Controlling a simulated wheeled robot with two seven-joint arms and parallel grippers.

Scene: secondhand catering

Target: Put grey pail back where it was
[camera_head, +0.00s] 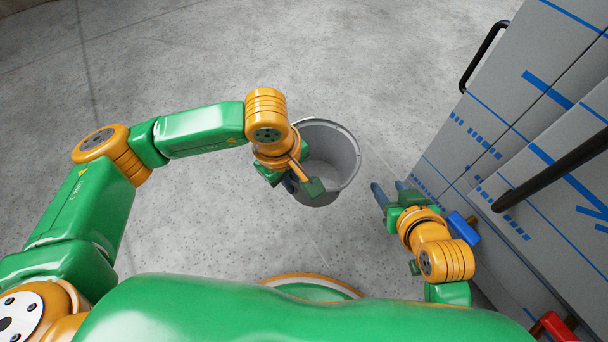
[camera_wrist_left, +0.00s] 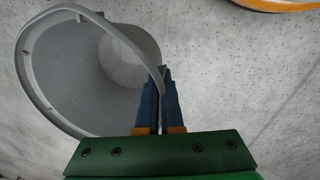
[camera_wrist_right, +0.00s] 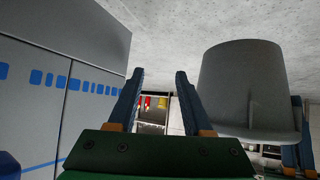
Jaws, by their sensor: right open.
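The grey pail (camera_head: 345,150) hangs or stands upright in front of me in the head view, its mouth facing up. My left gripper (camera_head: 296,184) is at the pail's near left rim. In the left wrist view, my left gripper's fingers (camera_wrist_left: 160,98) are closed together on the rim of the pail (camera_wrist_left: 75,75). My right gripper (camera_head: 390,193) is to the right of the pail, apart from it. In the right wrist view, my right gripper (camera_wrist_right: 160,85) is open and empty, with the pail (camera_wrist_right: 245,90) to its right and a finger of my left gripper beside it.
Grey cabinets (camera_head: 540,90) with blue markings and dark bar handles (camera_head: 550,175) stand close on the right. A blue item (camera_head: 462,228) and a red item (camera_head: 556,326) are beside them. The grey speckled floor (camera_head: 200,50) is clear ahead and to the left.

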